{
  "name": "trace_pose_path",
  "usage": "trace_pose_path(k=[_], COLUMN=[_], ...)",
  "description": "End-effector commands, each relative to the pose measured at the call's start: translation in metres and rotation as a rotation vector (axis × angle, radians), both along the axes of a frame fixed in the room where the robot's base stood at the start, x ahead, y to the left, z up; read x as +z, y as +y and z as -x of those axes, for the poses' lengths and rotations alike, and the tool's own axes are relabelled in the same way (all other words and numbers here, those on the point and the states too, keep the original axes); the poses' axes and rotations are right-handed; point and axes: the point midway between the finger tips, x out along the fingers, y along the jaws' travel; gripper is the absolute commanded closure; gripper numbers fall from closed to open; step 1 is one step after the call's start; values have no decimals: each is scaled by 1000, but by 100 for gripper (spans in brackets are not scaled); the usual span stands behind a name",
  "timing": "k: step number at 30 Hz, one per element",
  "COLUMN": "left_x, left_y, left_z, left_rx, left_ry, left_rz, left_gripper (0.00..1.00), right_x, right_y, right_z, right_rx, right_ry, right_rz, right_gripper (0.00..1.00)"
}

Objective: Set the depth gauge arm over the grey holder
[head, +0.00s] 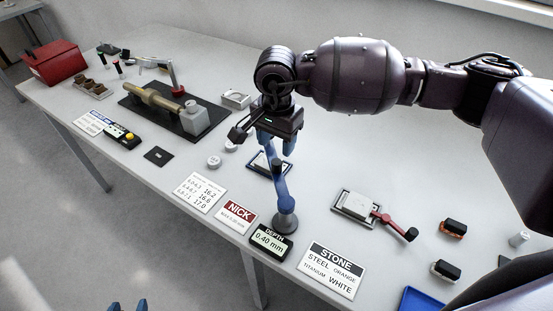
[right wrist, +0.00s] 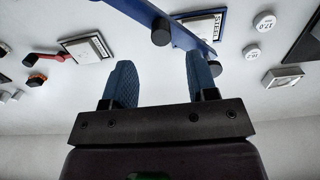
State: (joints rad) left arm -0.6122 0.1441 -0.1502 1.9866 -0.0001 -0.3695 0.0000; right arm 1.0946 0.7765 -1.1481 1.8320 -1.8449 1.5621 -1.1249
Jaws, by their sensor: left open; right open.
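The depth gauge arm (head: 280,183) is blue and runs from a round dark grey post (head: 285,223) toward the back; its dark knobs show in the right wrist view (right wrist: 162,32). Its far part lies over or beside a blue-edged holder (head: 254,166), partly hidden. The grey holder (head: 345,208), with a pale plate in it and a red arm (head: 397,223) at its side, stands to the right. My right gripper (head: 275,146) points down above the gauge arm, open and empty, its fingers apart in the right wrist view (right wrist: 160,85). My left gripper (head: 128,306) barely shows at the bottom edge, open.
A depth display (head: 270,240) reads 0.40 mm in front of the post. Signs NICK (head: 238,215) and STONE (head: 332,270) lie nearby. A black mat (head: 150,108) carries a tan shaft. Table behind the grey holder is clear.

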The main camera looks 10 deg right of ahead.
Motion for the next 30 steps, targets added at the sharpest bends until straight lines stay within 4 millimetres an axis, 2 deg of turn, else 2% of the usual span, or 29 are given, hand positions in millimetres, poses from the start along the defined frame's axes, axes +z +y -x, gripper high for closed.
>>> trace_pose_path(k=[6, 12, 18, 26, 30], left_x=[6, 11, 13, 13, 13], left_y=[0, -1, -1, -2, -2], left_z=[-3, -7, -9, -10, -10], left_rx=[-1, -3, -5, -4, -4], left_ry=[-8, -18, -23, -24, -24], left_rz=[-1, -1, 0, 1, 2], left_gripper=[47, 47, 47, 47, 47], right_x=[-38, -62, -73, -73, -73], right_y=[0, 0, 0, 0, 0], right_z=[1, 0, 0, 0, 0], right_rx=[-1, -1, 0, 0, 0], right_ry=[4, 1, 1, 0, 0], right_rz=[1, 1, -1, 0, 0], right_gripper=[47, 47, 47, 47, 67])
